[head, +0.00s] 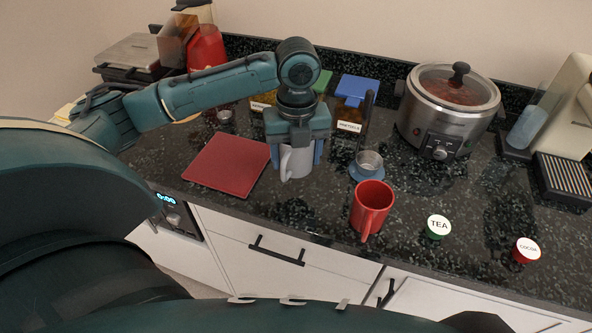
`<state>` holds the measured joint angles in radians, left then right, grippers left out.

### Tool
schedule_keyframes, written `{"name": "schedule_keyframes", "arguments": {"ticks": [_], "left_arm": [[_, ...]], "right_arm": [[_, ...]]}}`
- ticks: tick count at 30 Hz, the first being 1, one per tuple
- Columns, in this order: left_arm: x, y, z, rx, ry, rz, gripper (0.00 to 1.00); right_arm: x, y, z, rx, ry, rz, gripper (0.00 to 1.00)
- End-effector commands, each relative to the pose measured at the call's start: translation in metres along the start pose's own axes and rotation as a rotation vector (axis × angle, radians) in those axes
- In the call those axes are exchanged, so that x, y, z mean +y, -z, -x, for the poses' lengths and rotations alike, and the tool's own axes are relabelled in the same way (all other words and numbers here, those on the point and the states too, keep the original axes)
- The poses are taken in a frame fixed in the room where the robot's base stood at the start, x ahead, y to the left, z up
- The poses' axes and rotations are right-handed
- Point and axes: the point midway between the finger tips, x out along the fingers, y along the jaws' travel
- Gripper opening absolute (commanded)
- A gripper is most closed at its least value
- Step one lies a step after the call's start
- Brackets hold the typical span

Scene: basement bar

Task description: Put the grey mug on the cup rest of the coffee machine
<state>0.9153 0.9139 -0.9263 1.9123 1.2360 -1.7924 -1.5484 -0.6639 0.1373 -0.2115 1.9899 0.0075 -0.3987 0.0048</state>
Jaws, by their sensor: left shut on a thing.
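The grey mug (295,163) is upright at the middle of the counter, below my left gripper (296,150). The gripper points down and is shut on the mug, with its fingers at the mug's sides. The mug's handle faces the front. I cannot tell whether the mug's base touches the counter. The coffee machine (567,108) stands at the right edge, partly cut off. Its slatted cup rest (565,178) shows empty. My right gripper is not in view.
A red mug (371,207), a small metal cup on a blue saucer (366,174), and tea (438,226) and cocoa (526,250) pods stand right of the gripper. A slow cooker (447,111) stands behind. A red board (228,164) lies left. Jars with coloured lids stand behind the gripper.

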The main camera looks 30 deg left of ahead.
Motion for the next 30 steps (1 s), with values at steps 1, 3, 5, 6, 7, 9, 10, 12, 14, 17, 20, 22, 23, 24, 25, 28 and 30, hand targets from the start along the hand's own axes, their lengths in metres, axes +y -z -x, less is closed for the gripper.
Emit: {"name": "schedule_keyframes", "arguments": {"ticks": [1, 3, 5, 6, 7, 9, 10, 12, 14, 17, 20, 22, 23, 24, 25, 28, 30], "left_arm": [[-0.001, -0.001, 0.009, -0.002, 0.004, 0.0, 0.31], [0.0, -0.001, 0.017, -0.002, 0.002, 0.001, 0.31], [0.0, 0.0, 0.021, -0.001, 0.003, 0.001, 0.31], [0.0, 0.0, 0.023, 0.0, 0.002, 0.001, 0.31], [0.0, 0.0, 0.024, 0.0, 0.001, 0.001, 0.31], [0.0, 0.0, 0.025, 0.001, 0.0, 0.008, 0.31], [0.0, 0.001, 0.025, 0.001, 0.0, 0.016, 0.31], [-0.001, 0.002, 0.025, 0.001, 0.001, 0.054, 0.31], [-0.002, 0.004, 0.024, 0.001, 0.001, 0.113, 0.31], [-0.004, 0.008, 0.023, 0.001, 0.004, 0.263, 0.31], [-0.007, 0.014, 0.021, 0.002, 0.004, 0.456, 0.31], [-0.008, 0.018, 0.02, 0.003, 0.005, 0.6, 0.31], [-0.009, 0.019, 0.02, 0.003, 0.006, 0.662, 0.31], [-0.01, 0.022, 0.02, 0.003, 0.006, 0.743, 0.31], [-0.011, 0.023, 0.019, 0.004, 0.007, 0.805, 0.31], [-0.013, 0.029, 0.018, 0.005, 0.007, 1.009, 0.31], [-0.015, 0.034, 0.017, 0.007, 0.007, 1.152, 0.31]], "right_arm": [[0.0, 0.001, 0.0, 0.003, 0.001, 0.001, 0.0], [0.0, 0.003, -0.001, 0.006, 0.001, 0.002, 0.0], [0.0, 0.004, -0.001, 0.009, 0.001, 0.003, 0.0], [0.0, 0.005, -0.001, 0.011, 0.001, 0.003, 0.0], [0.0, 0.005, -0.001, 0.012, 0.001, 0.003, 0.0], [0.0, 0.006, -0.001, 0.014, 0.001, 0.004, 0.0], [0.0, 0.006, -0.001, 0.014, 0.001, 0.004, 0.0], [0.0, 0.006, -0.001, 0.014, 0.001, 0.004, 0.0], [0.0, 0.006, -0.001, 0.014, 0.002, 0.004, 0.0], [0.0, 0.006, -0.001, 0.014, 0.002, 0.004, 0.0], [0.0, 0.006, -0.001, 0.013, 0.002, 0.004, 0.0], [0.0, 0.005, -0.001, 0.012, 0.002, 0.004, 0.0], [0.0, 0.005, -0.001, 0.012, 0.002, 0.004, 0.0], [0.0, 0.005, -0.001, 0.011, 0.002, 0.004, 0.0], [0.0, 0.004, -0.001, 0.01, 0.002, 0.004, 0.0], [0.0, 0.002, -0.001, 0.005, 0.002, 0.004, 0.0], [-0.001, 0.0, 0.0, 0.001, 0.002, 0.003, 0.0]]}}
